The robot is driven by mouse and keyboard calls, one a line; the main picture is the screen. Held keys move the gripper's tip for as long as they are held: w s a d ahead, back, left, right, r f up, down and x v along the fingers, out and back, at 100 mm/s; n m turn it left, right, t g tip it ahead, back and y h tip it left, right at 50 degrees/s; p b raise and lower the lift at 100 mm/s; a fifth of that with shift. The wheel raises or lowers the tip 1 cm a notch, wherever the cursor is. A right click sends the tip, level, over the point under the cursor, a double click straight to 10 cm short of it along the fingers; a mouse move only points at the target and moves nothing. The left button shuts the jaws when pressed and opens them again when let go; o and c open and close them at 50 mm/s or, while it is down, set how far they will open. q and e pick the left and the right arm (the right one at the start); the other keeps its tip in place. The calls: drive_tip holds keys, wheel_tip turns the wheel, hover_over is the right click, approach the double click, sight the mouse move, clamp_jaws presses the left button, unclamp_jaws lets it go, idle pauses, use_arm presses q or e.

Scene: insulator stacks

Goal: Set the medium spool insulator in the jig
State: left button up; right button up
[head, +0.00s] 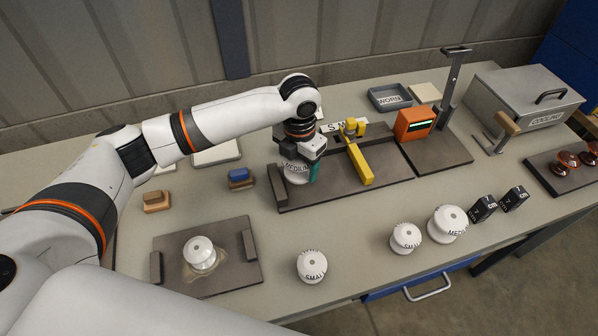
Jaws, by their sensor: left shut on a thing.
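My left gripper (312,160) reaches down from above and is shut on a white spool insulator (296,172) marked MEDIUM. The insulator is upright at the left end of a long dark base plate (333,193) that carries a yellow clamp (358,162) and looks like the jig. A dark upright block (277,186) stands just left of the insulator. The gripper hides part of the insulator, and I cannot tell whether its bottom touches the plate. My right gripper is not in view.
Another medium spool (447,224) and small spools (311,266) (405,237) stand along the front. A white spool (200,254) sits on a dark plate (230,275) at front left. An orange box (414,124) and grey cooling box (522,100) stand right. The bench between is clear.

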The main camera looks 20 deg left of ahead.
sight(299, 174)
use_arm(q)
wheel_tip(299, 174, down, 4)
drive_tip(key=shift+r+p, duration=0.2)
drive_tip(key=shift+p, duration=0.1)
drive_tip(key=shift+f, duration=0.1)
drive_tip(key=shift+f, duration=0.1)
drive_tip(key=o, duration=1.3)
drive_tip(key=shift+c, duration=0.2)
wheel_tip(299, 174, up, 11)
drive_tip(key=shift+r+b, duration=0.2)
drive_tip(key=shift+b, duration=0.75)
drive_tip(key=shift+r, duration=0.4)
